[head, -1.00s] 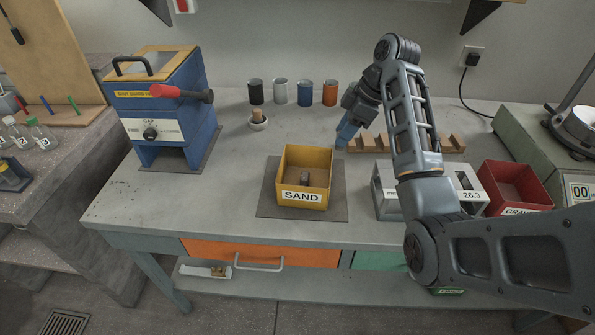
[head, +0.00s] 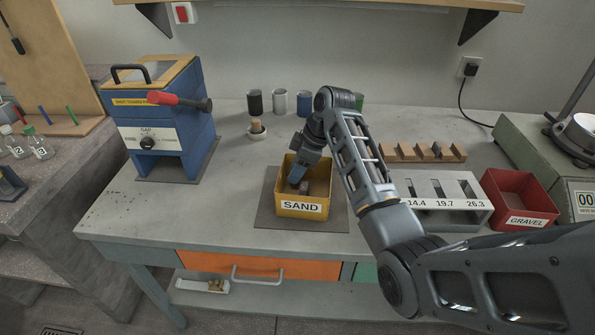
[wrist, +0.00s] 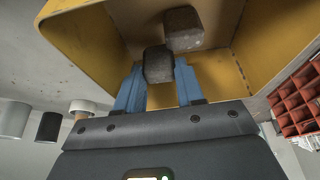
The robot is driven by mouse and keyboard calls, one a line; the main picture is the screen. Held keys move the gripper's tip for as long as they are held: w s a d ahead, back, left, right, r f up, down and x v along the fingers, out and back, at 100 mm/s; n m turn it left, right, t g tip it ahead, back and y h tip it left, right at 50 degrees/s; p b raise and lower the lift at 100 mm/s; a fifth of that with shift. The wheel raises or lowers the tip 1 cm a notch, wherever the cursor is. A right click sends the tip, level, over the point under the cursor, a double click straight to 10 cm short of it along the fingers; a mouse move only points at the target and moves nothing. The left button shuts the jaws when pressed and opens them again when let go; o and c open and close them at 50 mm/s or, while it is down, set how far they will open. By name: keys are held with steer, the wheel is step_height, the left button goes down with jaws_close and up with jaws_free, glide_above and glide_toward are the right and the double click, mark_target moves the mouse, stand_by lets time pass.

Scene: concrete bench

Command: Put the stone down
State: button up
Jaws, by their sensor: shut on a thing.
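My gripper (head: 299,181) reaches down into the yellow bin marked SAND (head: 302,209). In the wrist view its blue fingers (wrist: 158,82) are shut on a dark grey stone (wrist: 158,64). A second, brownish-grey stone (wrist: 183,30) lies in the bin just beyond the held one; the two look very close, and I cannot tell if they touch. In the head view a stone (head: 319,188) shows beside the fingers. The held stone is mostly hidden there by the fingers. I cannot tell whether it rests on the bin floor.
A red bin marked GRAVEL (head: 520,200) and a grey slotted gauge (head: 446,207) stand to the right. Behind are a brown notched rack (head: 425,153) and several cups, the black one (head: 255,102) leftmost. A blue machine (head: 165,125) stands left. The bench front left is clear.

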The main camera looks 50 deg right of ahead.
steer(key=shift+f, duration=0.65)
steer(key=shift+f, duration=0.15)
steer(key=o, duration=0.8)
steer(key=v, duration=1.2)
steer(key=shift+s, duration=0.1)
